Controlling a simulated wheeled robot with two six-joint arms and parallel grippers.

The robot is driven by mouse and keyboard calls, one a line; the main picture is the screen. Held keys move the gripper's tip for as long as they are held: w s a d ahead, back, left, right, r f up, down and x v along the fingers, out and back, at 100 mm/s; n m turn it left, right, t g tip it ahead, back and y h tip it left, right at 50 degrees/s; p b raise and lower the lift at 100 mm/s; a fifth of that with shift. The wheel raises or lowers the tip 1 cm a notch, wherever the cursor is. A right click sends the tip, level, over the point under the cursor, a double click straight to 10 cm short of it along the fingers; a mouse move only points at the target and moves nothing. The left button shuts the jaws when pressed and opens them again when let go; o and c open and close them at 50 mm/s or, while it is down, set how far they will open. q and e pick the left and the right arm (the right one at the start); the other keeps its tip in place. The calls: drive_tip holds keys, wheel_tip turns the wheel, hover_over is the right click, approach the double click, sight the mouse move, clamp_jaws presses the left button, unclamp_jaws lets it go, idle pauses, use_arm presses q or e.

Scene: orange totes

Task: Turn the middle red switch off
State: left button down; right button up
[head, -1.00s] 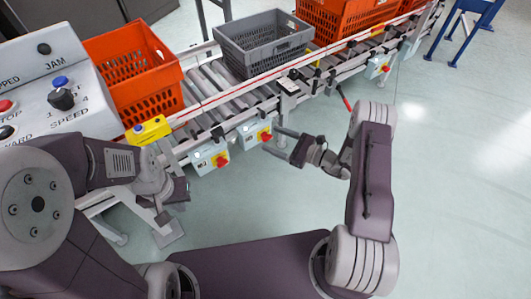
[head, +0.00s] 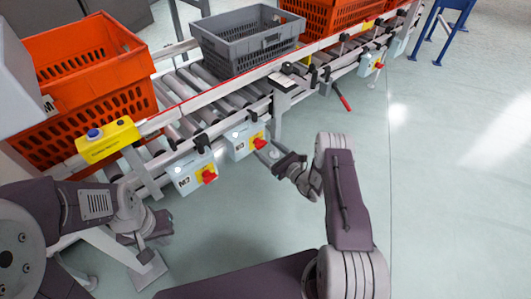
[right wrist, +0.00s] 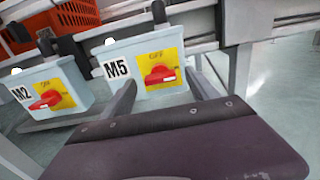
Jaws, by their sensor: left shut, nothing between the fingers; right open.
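The middle red switch (head: 259,143) sits on a yellow plate on a pale blue box at the conveyor's side. In the right wrist view the red knob (right wrist: 160,75) lies roughly horizontal, on the box marked M5, with lettering that looks like OFF above it. My right gripper (head: 268,156) is open just in front of this switch. In the right wrist view its fingers (right wrist: 163,82) stand on either side of the knob; contact cannot be told. My left gripper (head: 157,228) is shut and empty at lower left, away from the switches.
A second red switch (head: 209,176) is on the box to the left, marked M2 in the right wrist view (right wrist: 45,100). Another (head: 378,65) is farther right. Orange totes (head: 85,110) and a grey tote (head: 247,45) stand along the roller conveyor. The floor at right is clear.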

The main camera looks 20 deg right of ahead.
drive_tip(key=shift+w+a, duration=0.3)
drive_tip(key=shift+w, duration=0.3)
drive_tip(key=c, duration=1.4)
drive_tip(key=shift+o, duration=0.2)
drive_tip(key=shift+n, duration=0.3)
drive_tip(key=n+p, duration=0.1)
drive_tip(key=n, duration=0.1)
drive_tip(key=shift+r+n, duration=0.1)
drive_tip(key=shift+n, duration=0.3)
drive_tip(key=n+p, duration=0.2)
drive_tip(key=n, duration=0.3)
drive_tip(key=shift+s+a+p, duration=0.1)
drive_tip(key=shift+a+p, duration=0.05)
drive_tip(key=shift+p, duration=0.15)
drive_tip(key=n+p, duration=0.1)
drive_tip(key=n, duration=0.3)
drive_tip(key=shift+n+p, duration=0.3)
drive_tip(key=shift+n, duration=0.1)
drive_tip(key=shift+f+n+p, duration=0.15)
drive_tip(key=shift+n+p, duration=0.25)
drive_tip(key=shift+n, duration=0.75)
drive_tip(key=shift+f+n+p, duration=0.15)
drive_tip(key=shift+n+p, duration=0.25)
drive_tip(key=shift+n, duration=0.75)
